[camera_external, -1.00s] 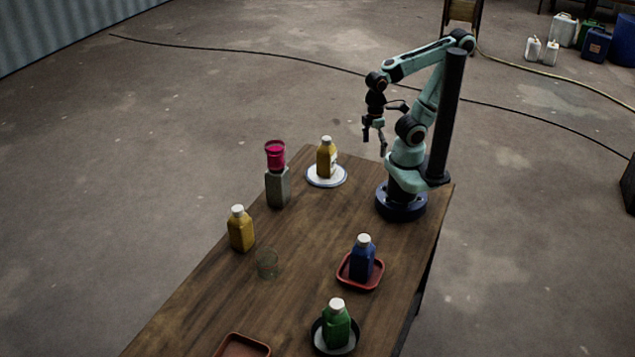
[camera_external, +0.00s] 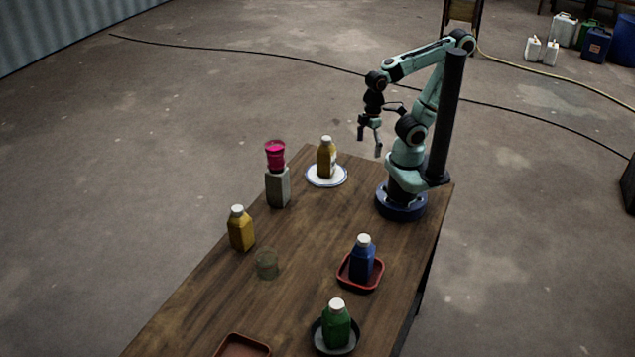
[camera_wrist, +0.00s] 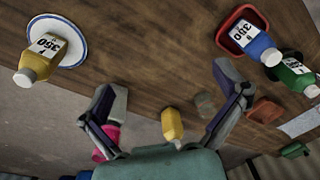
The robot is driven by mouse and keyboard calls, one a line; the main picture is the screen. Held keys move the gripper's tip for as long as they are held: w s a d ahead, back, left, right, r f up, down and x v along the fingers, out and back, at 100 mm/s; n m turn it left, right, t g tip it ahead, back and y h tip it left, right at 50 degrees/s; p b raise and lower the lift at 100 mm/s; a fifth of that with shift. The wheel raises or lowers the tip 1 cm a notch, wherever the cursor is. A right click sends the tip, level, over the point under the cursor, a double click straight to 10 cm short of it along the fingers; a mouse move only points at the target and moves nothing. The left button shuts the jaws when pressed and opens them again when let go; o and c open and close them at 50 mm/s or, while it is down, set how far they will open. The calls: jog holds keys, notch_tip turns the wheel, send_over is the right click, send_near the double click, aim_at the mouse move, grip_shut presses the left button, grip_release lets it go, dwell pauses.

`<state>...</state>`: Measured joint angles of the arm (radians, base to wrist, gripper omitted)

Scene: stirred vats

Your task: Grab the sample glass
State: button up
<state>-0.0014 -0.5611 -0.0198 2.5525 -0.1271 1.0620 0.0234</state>
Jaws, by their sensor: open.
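The sample glass (camera_external: 266,263) is a small, see-through, faintly olive cup standing on the wooden table, right of and nearer the camera than a yellow bottle. It also shows dimly in the wrist view (camera_wrist: 205,104), beside the right finger. My gripper (camera_external: 370,146) is open and empty, raised above the far end of the table and well away from the glass. In the wrist view my gripper (camera_wrist: 172,100) has its two fingers spread wide with nothing between them but table and a yellow bottle beyond.
A yellow bottle (camera_external: 240,229) stands near the glass. A pink cup (camera_external: 275,155) sits on a grey block (camera_external: 278,188). An amber bottle (camera_external: 326,158) stands on a white plate (camera_external: 341,181). A blue bottle (camera_external: 362,262) and a green bottle (camera_external: 336,326) stand in trays. The table's middle is clear.

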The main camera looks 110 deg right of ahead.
jog(key=w+r+m+t, duration=0.1)
jog(key=w+r+t, duration=0.2)
jog(key=w, duration=0.5)
jog(key=w+r+t, duration=0.2)
jog(key=w+r, duration=0.1)
jog(key=w, duration=0.4)
jog(key=n, duration=0.1)
send_over(269, 254)
jog(key=w+d, duration=0.2)
jog(key=d, duration=0.1)
notch_tip(269, 254, down, 15)
jog(key=shift+n+g, duration=0.4)
jog(key=shift+g, duration=0.4)
jog(key=s+a+f, duration=0.1)
jog(key=f, duration=0.2)
jog(key=a+f, duration=0.1)
jog(key=f, duration=0.2)
jog(key=s+f, duration=0.1)
jog(key=f, duration=0.2)
jog(key=shift+s+a+f, duration=0.25)
jog(key=shift+s+a, duration=0.05)
jog(key=shift+a, duration=0.1)
jog(key=x, duration=0.6)
jog(key=shift+w+d, duration=0.1)
jog(key=c, duration=1.2)
